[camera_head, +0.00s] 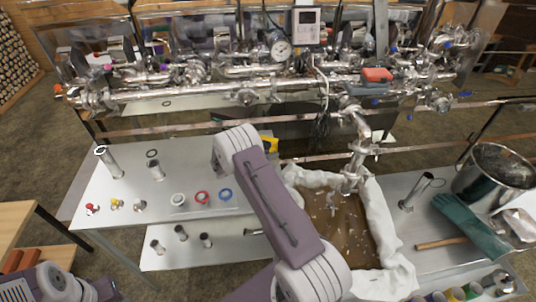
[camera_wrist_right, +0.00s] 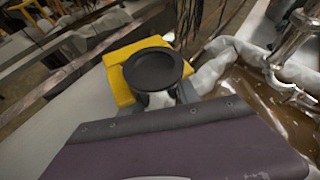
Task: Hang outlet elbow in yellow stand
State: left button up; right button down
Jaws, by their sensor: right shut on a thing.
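The yellow stand (camera_wrist_right: 122,86) shows in the right wrist view behind and left of the held piece. In the head view only a small yellow part of it (camera_head: 270,145) shows past my right arm. My right gripper (camera_wrist_right: 160,97) is shut on the outlet elbow (camera_wrist_right: 157,69), whose round black end faces the wrist camera; a bit of shiny metal shows below it. The elbow overlaps the stand in this view, and I cannot tell whether they touch. In the head view my right arm hides the elbow and gripper.
The steel evaporator piping (camera_head: 250,85) runs along the back, with a pipe hanging down (camera_head: 361,140) over a cloth-lined brown basin (camera_head: 345,225). Tubes, caps and coloured rings stand on the white table (camera_head: 110,215) at left. A steel pot (camera_head: 492,175) and green glove (camera_head: 465,222) are at right.

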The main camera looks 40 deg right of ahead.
jog(key=shift+d, duration=0.1)
jog(key=shift+w+d+f+b, duration=0.2)
jog(key=shift+w+d+b, duration=0.3)
jog(key=shift+w+b, duration=0.05)
jog(key=c, duration=0.8)
grip_release()
jog(key=shift+a, duration=0.1)
